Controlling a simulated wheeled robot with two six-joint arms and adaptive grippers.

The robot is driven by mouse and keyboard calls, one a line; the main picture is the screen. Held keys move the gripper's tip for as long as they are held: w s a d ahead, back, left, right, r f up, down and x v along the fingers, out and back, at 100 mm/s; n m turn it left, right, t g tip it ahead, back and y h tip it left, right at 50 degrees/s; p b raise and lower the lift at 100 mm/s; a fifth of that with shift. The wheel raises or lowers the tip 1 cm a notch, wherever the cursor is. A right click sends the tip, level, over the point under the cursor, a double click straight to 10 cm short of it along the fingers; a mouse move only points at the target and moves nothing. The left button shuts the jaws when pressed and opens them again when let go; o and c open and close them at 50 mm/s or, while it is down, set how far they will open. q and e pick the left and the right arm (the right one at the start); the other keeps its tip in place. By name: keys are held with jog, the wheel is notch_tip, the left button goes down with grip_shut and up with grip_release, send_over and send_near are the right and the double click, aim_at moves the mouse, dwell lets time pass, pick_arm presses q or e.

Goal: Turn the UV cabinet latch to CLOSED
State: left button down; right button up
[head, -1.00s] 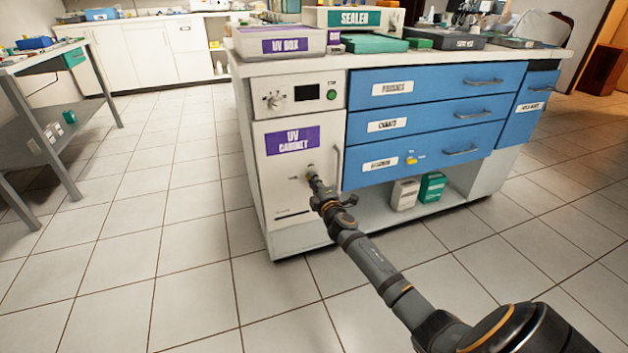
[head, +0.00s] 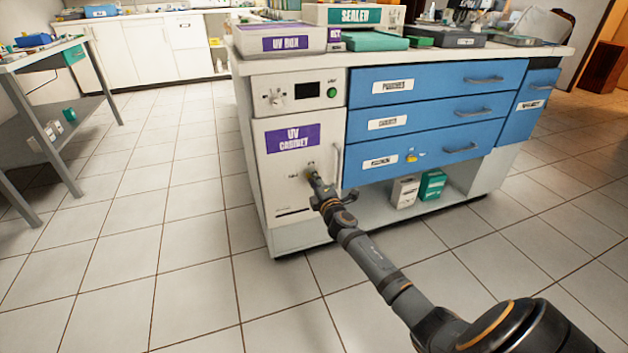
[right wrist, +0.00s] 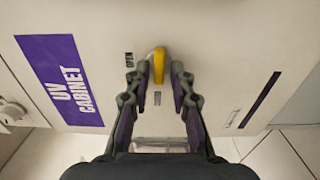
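The white UV cabinet (head: 268,188) has a purple label (right wrist: 62,80) on its door. In the right wrist view the yellow latch handle (right wrist: 159,66) lies between the fingertips of my right gripper (right wrist: 159,72). A small gap shows on each side of the handle, so the gripper is open around it. One small dark marking (right wrist: 129,60) is left of the handle and a pale one (right wrist: 157,98) lies below it; I cannot read them surely. In the head view my right gripper (head: 313,178) is at the door and partly covers the latch. My left gripper is not in view.
A vertical door handle (head: 338,165) stands just right of the latch. Blue drawers (head: 430,118) with grey pulls are farther right. Boxes (head: 404,190) sit on the low shelf below them. The tiled floor (head: 190,250) left of the cabinet is clear.

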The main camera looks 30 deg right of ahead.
jog(key=shift+o, duration=0.4)
jog(key=v, duration=1.2)
jog(key=shift+a, duration=0.1)
